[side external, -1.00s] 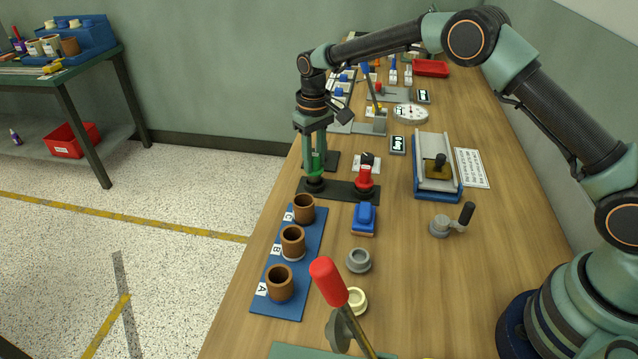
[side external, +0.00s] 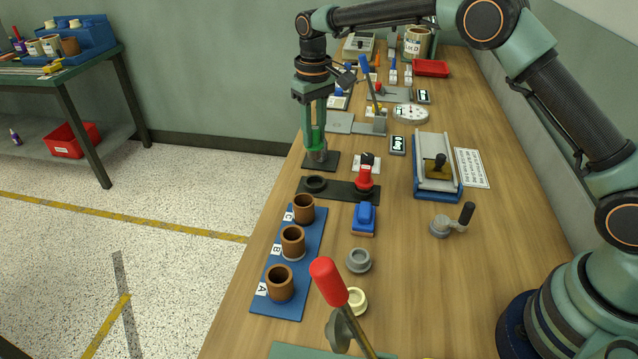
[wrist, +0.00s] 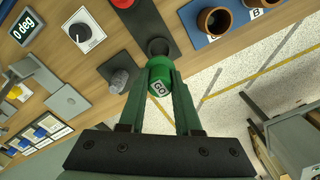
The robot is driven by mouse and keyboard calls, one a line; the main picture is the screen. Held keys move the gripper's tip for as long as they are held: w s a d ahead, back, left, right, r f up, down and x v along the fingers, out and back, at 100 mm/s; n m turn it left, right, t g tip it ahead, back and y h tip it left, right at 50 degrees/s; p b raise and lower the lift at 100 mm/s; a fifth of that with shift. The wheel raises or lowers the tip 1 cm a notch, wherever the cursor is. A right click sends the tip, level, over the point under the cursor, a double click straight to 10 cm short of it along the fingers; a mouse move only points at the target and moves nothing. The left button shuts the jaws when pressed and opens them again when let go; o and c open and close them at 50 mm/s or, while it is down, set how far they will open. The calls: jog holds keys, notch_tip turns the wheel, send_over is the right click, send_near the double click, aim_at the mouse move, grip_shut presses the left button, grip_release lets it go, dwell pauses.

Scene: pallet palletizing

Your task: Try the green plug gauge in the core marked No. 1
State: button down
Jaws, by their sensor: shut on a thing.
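The green plug gauge (side external: 317,138) is held between the fingers of my gripper (side external: 316,148), and its GO label shows in the wrist view (wrist: 158,88). It is clear of the dark stand (side external: 340,191), behind the stand's empty left socket (side external: 315,182). A small dark plate (side external: 309,164) lies below the gripper; whether the gauge touches anything there cannot be told. Three brown cores, marked A (side external: 280,284), B (side external: 293,241) and apparently C (side external: 304,209), stand on a blue board (side external: 277,306). I see no readable No. 1 mark.
A red-handled gauge (side external: 365,177) stands at the stand's right end. A blue block (side external: 364,219), a grey ring (side external: 359,260) and a red-knobbed lever (side external: 328,281) are nearer. A blue-based fixture (side external: 437,190) stands to the right. More cores sit on the far-left bench.

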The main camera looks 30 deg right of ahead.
notch_tip(320, 180, up, 8)
jog(key=shift+r, duration=0.1)
jog(key=s+a+n, duration=0.9)
jog(key=s+a, duration=1.1)
notch_tip(320, 180, down, 10)
jog(key=shift+s+a, duration=0.25)
jog(key=shift+f, duration=1.4)
dwell(3.4)
